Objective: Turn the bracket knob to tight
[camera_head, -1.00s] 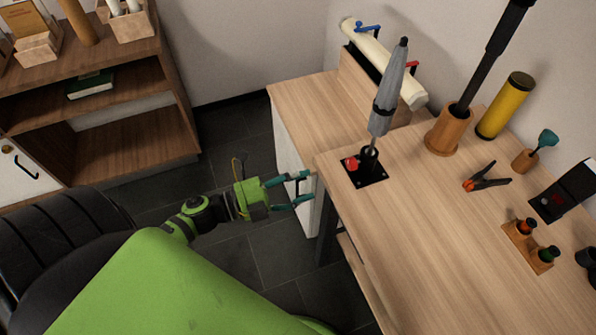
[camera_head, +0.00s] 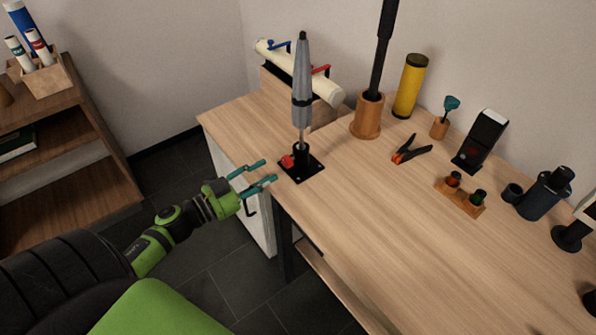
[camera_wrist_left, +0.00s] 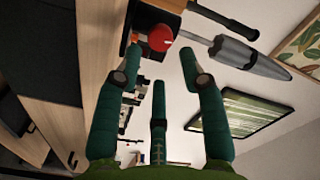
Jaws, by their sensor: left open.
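The bracket is a black plate (camera_head: 302,169) on the left corner of the wooden table, with a closed grey umbrella (camera_head: 302,85) upright in it. Its red knob (camera_head: 287,161) is on the side toward my left gripper. My left gripper (camera_head: 268,170) is open and empty at the table's left edge, just left of the knob and apart from it. In the left wrist view the red knob (camera_wrist_left: 161,39) shows ahead between the spread fingers (camera_wrist_left: 160,62), with a light mark on its face. The right gripper is not in view.
A cream roll (camera_head: 300,72) with blue and red clamps lies behind the bracket. A wooden cup (camera_head: 367,115) holding a black pole, a yellow tube (camera_head: 409,86) and an orange-black clamp (camera_head: 411,149) are to the right. The table's front is clear.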

